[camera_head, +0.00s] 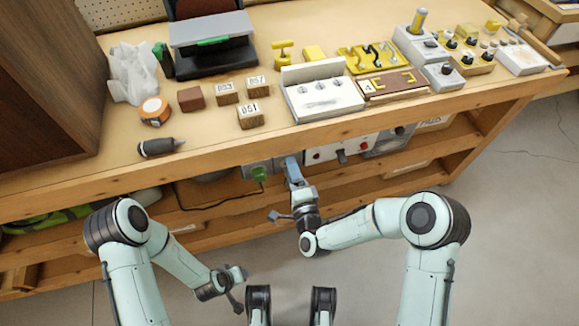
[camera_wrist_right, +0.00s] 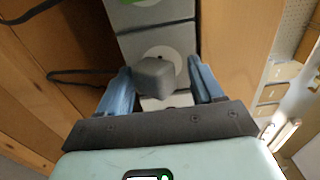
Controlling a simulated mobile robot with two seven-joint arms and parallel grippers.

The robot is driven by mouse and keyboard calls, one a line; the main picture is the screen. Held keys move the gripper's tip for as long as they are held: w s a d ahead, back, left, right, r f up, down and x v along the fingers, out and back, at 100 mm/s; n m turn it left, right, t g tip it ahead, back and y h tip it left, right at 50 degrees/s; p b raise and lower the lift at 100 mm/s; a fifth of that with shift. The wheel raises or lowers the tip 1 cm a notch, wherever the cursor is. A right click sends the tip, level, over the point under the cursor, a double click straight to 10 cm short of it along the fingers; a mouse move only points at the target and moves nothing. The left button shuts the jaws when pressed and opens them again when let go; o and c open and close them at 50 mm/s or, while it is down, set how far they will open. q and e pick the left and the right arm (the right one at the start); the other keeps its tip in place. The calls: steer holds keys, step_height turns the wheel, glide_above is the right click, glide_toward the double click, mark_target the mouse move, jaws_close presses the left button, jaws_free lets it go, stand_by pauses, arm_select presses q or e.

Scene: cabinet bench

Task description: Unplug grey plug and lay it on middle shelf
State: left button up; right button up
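The grey plug (camera_wrist_right: 155,78) sits at the round socket in a grey panel (camera_wrist_right: 160,37), between the two blue fingers of my right gripper (camera_wrist_right: 162,88). The right finger stands apart from the plug by a small gap; the left finger is close to it. In the head view my right gripper (camera_head: 292,168) is at the socket panel below the bench top, and it hides the grey plug. My left gripper (camera_head: 240,273) hangs low in front of the bench, away from the plug; its fingers are too small to judge. Wooden shelf boards (camera_head: 215,207) run under the bench top.
A dark cable (camera_head: 200,207) hangs below. A white box with red and dark knobs (camera_head: 340,150) stands right of the gripper. The bench top (camera_head: 205,145) overhangs it all and carries blocks and trays.

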steer(key=shift+f+b, duration=0.4)
steer(key=shift+f, duration=0.1)
stand_by(0.5)
steer(key=shift+w, duration=0.1)
steer(key=shift+r, duration=0.15)
jaws_close()
steer(key=shift+r, duration=0.1)
steer(key=shift+v, duration=1.45)
steer(key=shift+p+v, duration=0.35)
steer(key=shift+v, duration=1.25)
